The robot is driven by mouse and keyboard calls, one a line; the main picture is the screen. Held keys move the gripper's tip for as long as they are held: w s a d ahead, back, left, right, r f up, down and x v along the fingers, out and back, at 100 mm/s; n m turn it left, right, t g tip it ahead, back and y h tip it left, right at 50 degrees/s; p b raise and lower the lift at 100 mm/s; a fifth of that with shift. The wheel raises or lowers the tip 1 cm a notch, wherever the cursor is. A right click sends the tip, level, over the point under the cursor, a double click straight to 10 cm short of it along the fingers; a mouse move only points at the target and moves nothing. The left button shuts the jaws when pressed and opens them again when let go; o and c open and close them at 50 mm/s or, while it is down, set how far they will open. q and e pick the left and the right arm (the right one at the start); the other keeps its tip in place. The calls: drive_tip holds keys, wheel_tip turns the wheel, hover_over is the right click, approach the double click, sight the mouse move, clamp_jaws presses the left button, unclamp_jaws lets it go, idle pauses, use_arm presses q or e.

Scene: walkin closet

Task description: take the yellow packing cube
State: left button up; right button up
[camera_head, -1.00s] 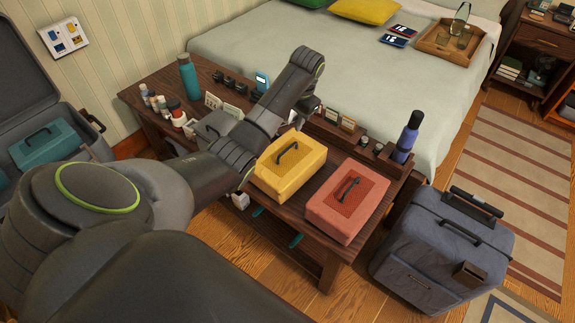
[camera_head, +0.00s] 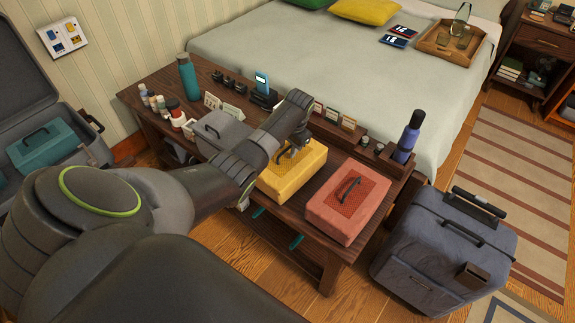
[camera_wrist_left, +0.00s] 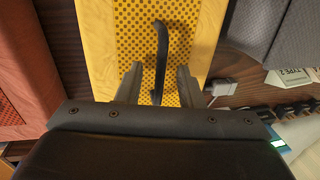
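The yellow packing cube (camera_head: 294,174) lies on the dark wooden bench, between a grey cube and a coral one. My left gripper (camera_head: 293,150) is over its top, pointing down at the black handle. In the left wrist view the yellow cube (camera_wrist_left: 125,50) fills the middle, and its black handle (camera_wrist_left: 161,50) stands up between the two fingers of my left gripper (camera_wrist_left: 158,80). The fingers are open, with a gap on each side of the handle. My right gripper is not in view.
The coral cube (camera_head: 348,202) lies right of the yellow one, and the grey cube (camera_head: 221,131) lies left. A blue bottle (camera_head: 407,137) stands at the bench's right end. A teal bottle (camera_head: 188,77) stands at the back left. A blue-grey suitcase (camera_head: 440,245) is on the floor at right.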

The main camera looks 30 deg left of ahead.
use_arm(q)
clamp_jaws()
drive_tip(key=shift+r, duration=0.1)
idle(1.3)
